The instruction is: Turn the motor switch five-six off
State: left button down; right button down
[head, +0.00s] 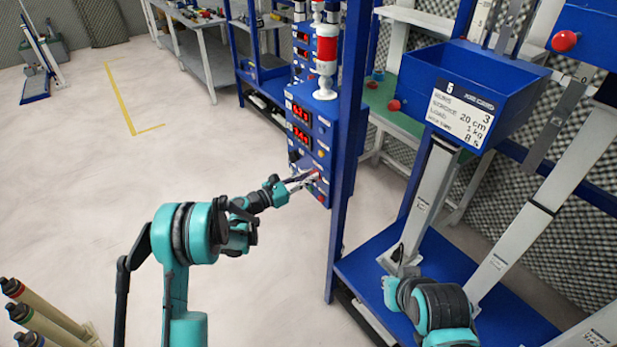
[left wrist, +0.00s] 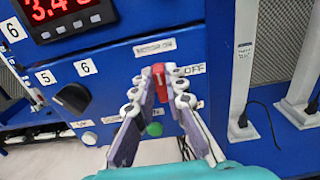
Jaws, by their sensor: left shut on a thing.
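The motor switch is a red handle (left wrist: 159,76) on a blue panel (left wrist: 120,62), with a "MOTOR ON" label (left wrist: 155,46) above it and an "OFF" label (left wrist: 190,69) to its right. The handle looks roughly upright in the left wrist view. My left gripper (left wrist: 160,92) is shut on it, one finger on each side. In the head view the left gripper (head: 306,180) reaches the lower part of the blue cabinet (head: 297,97) and largely hides the switch. Part of my right arm shows at lower right; its gripper is out of view.
Left of the switch are a black knob (left wrist: 73,97), labels 5 and 6, and a red digital display (left wrist: 68,12). A green button (left wrist: 154,129) sits below the handle. A blue post (head: 349,130) stands right of the cabinet. Open floor (head: 120,190) lies left.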

pick_arm(q)
jog(key=m, duration=1.3)
jog(key=shift+s+d+f+m, duration=0.3)
jog(key=shift+s+f+m, duration=0.05)
jog(key=shift+s+m, duration=0.05)
jog(key=shift+f+m, duration=0.2)
jog(key=shift+m, duration=1.9)
jog(key=c, duration=1.6)
grip_release()
jog(key=shift+o, duration=0.2)
